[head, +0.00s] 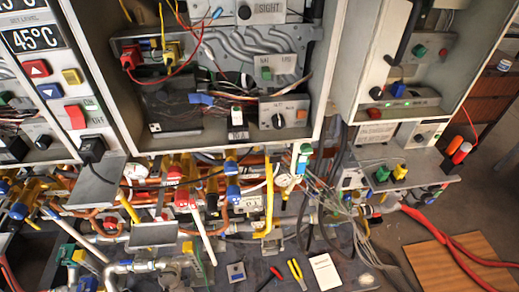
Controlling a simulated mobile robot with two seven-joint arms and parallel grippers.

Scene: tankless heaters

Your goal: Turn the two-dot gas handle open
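Several valves with coloured handles sit on the pipework below the heater cabinets. A long yellow handle (269,198) points up and down right of centre. A shorter yellow handle (129,208) slants down at the left, between two grey plates. A long white handle (203,228) slants down between them. I cannot make out dot marks on any handle, so I cannot tell which is the two-dot gas handle. Neither of my grippers is in view.
Open heater cabinets (325,85) with wiring stand above the pipes. Grey plates (153,235) jut out at the left. Loose cables (335,205) hang right of centre. Yellow pliers (297,273) and a white card (325,272) lie on the dark surface below. Red hoses (440,240) run at the right.

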